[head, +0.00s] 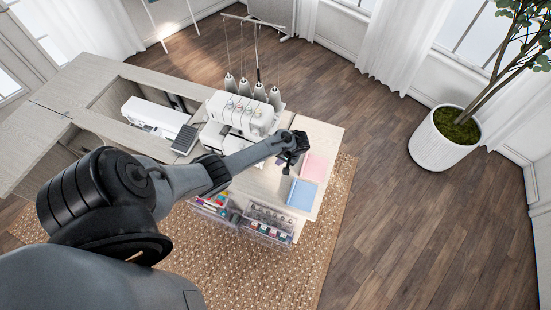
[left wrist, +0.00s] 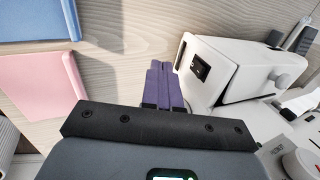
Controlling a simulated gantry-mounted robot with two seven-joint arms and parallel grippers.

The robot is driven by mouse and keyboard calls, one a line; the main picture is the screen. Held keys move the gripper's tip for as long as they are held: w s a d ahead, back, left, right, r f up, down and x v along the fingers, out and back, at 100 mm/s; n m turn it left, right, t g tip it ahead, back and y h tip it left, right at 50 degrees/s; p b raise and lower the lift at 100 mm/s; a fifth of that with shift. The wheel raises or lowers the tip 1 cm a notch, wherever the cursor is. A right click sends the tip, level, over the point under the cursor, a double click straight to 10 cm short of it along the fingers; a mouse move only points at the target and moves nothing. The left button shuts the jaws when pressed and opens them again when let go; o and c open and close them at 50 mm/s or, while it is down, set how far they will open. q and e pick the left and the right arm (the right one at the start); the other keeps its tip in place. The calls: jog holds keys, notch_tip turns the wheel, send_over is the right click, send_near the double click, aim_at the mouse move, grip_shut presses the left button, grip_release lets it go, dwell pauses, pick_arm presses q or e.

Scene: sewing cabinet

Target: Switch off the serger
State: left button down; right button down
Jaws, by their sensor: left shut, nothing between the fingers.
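The white serger (head: 240,113) stands on the wooden cabinet top, with several thread cones above it. Its side panel (left wrist: 224,68) fills the right of the left wrist view. A small black switch (left wrist: 200,68) sits on that panel; its position is too small to tell. My left gripper (head: 289,163) is over the cabinet top, right of the serger. In the left wrist view its purple fingers (left wrist: 159,66) are shut together and empty, beside the panel's left edge and left of the switch. I cannot tell whether they touch the serger. My right gripper is not in view.
A pink book (head: 315,167) and a blue book (head: 302,194) lie right of my left gripper. A white sewing machine (head: 153,117) sits left of the serger. Clear bins (head: 267,222) with supplies are at the front. A potted plant (head: 440,148) stands far right.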

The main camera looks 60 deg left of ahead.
pick_arm(q)
jog(key=w+d+v, duration=0.1)
jog(key=v, duration=0.8)
jog(key=shift+f, duration=0.15)
jog(key=s+d+f+m+g+p, duration=0.1)
jog(key=s+d+p, duration=0.25)
jog(key=s, duration=0.55)
jog(key=s+d+f+m+g+p, duration=0.1)
jog(key=s+d+f+p, duration=0.15)
jog(key=s+d, duration=0.45)
jog(key=s+d+r+m+t+h+p, duration=0.1)
jog(key=s+d+r+m+t+p, duration=0.2)
jog(key=s+d+r, duration=0.45)
jog(key=w+d+r+m+t+h, duration=0.1)
jog(key=w+d+r+m+t, duration=0.1)
jog(key=r, duration=0.8)
jog(key=w+d+r+m+t+h+p, duration=0.1)
jog(key=w+d+r+m+t, duration=0.1)
jog(key=r, duration=0.9)
jog(key=shift+w+d+m+t, duration=0.4)
jog(key=shift+w+d+t, duration=0.3)
jog(key=shift+w+d, duration=0.45)
